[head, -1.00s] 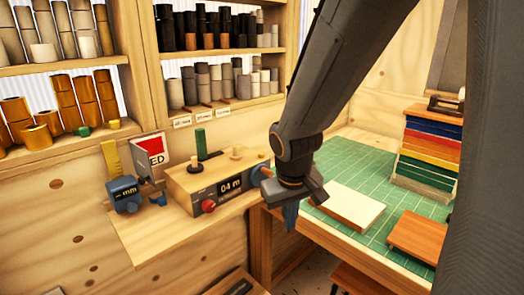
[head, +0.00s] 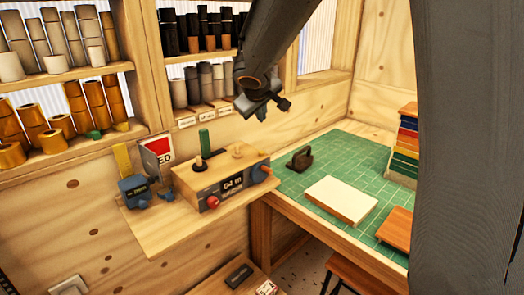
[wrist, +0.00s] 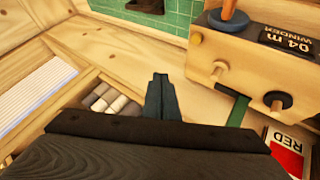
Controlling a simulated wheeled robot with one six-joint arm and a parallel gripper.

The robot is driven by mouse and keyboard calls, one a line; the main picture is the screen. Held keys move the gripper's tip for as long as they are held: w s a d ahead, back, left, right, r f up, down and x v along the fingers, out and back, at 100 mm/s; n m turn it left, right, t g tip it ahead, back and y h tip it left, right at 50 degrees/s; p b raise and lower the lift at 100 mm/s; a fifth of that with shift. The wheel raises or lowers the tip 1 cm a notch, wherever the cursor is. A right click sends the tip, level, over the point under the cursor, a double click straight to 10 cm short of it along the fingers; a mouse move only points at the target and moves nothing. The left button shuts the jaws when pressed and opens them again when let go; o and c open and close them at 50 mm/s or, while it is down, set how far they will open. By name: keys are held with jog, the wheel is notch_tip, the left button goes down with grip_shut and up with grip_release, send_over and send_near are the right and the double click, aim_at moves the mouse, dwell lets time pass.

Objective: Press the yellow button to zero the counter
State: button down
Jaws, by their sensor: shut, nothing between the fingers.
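The wooden winder box (head: 240,180) sits on a small shelf, its dark display (head: 232,184) reading about 04 m. A red knob (head: 213,202) and a blue crank with an orange end (head: 262,170) are on its front. The box (wrist: 240,55) shows upside down in the wrist view.
A blue measuring device (head: 133,188) with a yellow upright strip and a red-and-white card (head: 158,152) stand left of the box. Shelves of rolls (head: 205,85) are close behind my gripper. The green mat (head: 330,165) at right holds a pale block (head: 340,199) and a dark dispenser (head: 300,160).

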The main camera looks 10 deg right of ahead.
jog(key=shift+f, duration=0.15)
notch_tip(320, 180, down, 7)
jog(key=b, duration=0.6)
jog(key=shift+f+b, duration=0.85)
jog(key=shift+b, duration=0.35)
jog(key=shift+f+b, duration=0.9)
jog(key=shift+b, duration=0.45)
dwell(1.9)
jog(key=shift+r, duration=0.1)
jog(key=shift+r+p, duration=0.65)
jog(key=shift+r, duration=0.2)
jog(key=shift+r+p, duration=1.95)
jog(key=shift+r, duration=0.55)
